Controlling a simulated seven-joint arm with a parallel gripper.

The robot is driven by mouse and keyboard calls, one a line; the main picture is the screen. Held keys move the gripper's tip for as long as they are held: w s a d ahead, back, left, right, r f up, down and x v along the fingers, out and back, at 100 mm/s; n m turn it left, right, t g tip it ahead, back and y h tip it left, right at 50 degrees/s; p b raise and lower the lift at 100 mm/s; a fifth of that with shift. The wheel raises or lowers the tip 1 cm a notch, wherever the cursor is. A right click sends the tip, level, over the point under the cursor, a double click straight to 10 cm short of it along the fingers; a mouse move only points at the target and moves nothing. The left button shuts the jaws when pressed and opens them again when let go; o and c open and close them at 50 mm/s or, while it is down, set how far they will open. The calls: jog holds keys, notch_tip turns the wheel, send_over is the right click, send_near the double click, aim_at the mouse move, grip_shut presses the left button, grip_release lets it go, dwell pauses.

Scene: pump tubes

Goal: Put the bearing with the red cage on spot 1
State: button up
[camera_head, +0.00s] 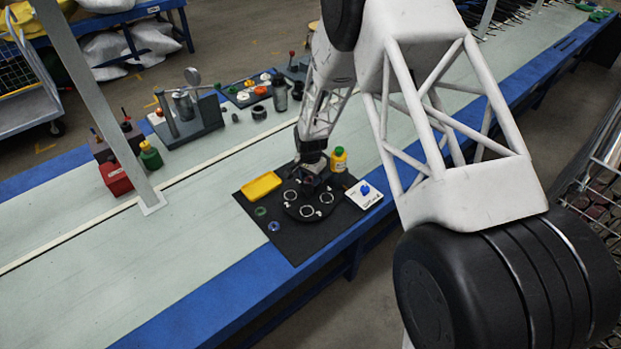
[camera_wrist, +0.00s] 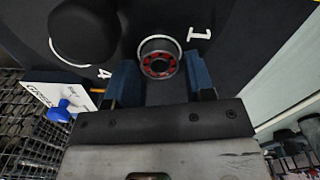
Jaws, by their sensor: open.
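The bearing with the red cage (camera_wrist: 158,64) shows in the wrist view as a metal ring with red inside. It stands on the dark disc, and a white ring outline (camera_wrist: 160,38) shows around its far edge, beside the label 1 (camera_wrist: 200,33). My gripper (camera_wrist: 161,76) is open, with one blue-grey finger on each side of the bearing. I cannot tell whether the fingers touch it. In the head view my gripper (camera_head: 312,165) is over the far part of the black disc (camera_head: 311,213) and mostly hides the bearing.
A yellow tray (camera_head: 261,186), a green ring (camera_head: 260,211) and a blue ring (camera_head: 274,226) lie left of the disc. A yellow bottle (camera_head: 339,158) and a white box with a blue knob (camera_head: 364,194) stand right. A dark round knob (camera_wrist: 85,30) rises near the gripper.

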notch_tip(320, 180, up, 12)
jog(key=shift+f, duration=0.25)
dwell(0.3)
dwell(0.6)
notch_tip(320, 180, up, 15)
jog(key=n, duration=0.1)
send_over(311, 180)
jog(key=s+d, duration=0.7)
jog(key=d, duration=0.2)
jog(key=s+d+r+n+t, duration=0.1)
jog(key=s+d+r+n, duration=0.1)
jog(key=s+d+r, duration=0.7)
jog(key=s+d+r+n, duration=0.1)
jog(key=s+d+r, duration=0.1)
jog(key=s, duration=0.7)
jog(key=s+d+r+n+t, duration=0.1)
jog(key=s+d+r, duration=0.2)
jog(key=s, duration=0.7)
jog(key=s+d+r, duration=0.2)
jog(key=s+r, duration=0.2)
jog(key=s, duration=0.5)
jog(key=shift+s+d+n+t, duration=0.3)
jog(key=shift+s+n, duration=0.1)
